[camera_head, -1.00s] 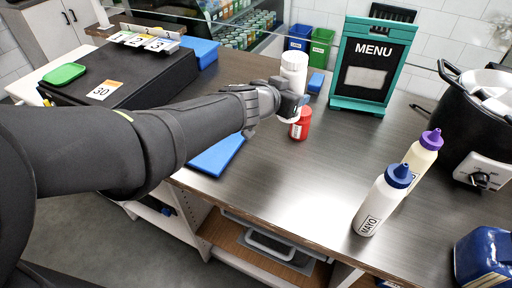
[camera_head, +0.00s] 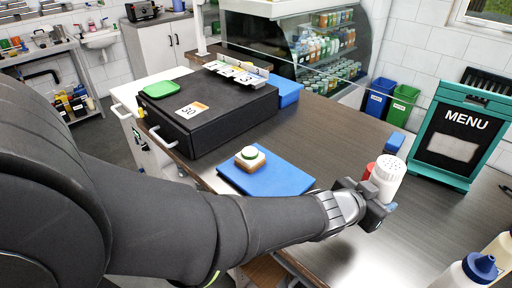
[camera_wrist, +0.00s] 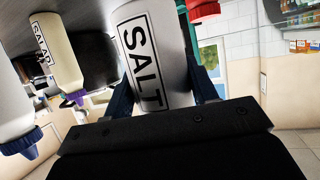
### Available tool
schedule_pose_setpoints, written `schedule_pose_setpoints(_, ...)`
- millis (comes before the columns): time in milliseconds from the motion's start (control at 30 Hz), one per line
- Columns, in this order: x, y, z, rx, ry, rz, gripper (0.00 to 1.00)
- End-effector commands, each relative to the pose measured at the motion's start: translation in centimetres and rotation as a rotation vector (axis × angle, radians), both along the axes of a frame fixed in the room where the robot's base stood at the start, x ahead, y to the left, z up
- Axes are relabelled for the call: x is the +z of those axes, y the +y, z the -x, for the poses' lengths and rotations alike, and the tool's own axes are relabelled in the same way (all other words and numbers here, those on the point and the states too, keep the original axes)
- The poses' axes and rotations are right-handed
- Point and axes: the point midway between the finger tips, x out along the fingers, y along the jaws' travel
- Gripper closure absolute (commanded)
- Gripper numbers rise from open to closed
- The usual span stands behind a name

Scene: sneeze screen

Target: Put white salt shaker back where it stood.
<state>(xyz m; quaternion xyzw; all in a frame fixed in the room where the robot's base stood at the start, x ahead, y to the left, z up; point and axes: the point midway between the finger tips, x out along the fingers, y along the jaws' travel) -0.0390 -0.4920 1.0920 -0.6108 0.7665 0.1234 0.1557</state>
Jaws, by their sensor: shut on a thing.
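The white salt shaker (camera_head: 388,176), with a holed top, is held in my gripper (camera_head: 370,208) over the counter, nearly upright in the head view. The wrist view shows its SALT label (camera_wrist: 141,62) between my two dark fingers. My gripper is shut on it. The shaker's lower part is hidden by the gripper in the head view, so I cannot tell whether its base touches the counter. A red container (camera_head: 369,170) shows just behind and left of it, mostly hidden; something red also shows at the top of the wrist view (camera_wrist: 203,8).
A blue board (camera_head: 282,178) with a small block lies left of my gripper. A MENU stand (camera_head: 465,129) and a small blue block (camera_head: 394,142) stand behind. Squeeze bottles (camera_head: 467,272) are at the front right. Bare counter (camera_head: 340,125) lies behind the board.

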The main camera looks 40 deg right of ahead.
Motion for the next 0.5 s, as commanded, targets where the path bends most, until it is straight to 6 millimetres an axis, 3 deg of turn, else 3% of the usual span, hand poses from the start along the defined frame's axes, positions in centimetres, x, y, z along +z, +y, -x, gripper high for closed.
schedule_pose_setpoints(300,-3.9,-2.8,-5.9,0.007,0.002,-0.004,0.72)
schedule_pose_setpoints(500,-5.5,-4.0,-8.3,0.003,0.002,-0.004,0.72)
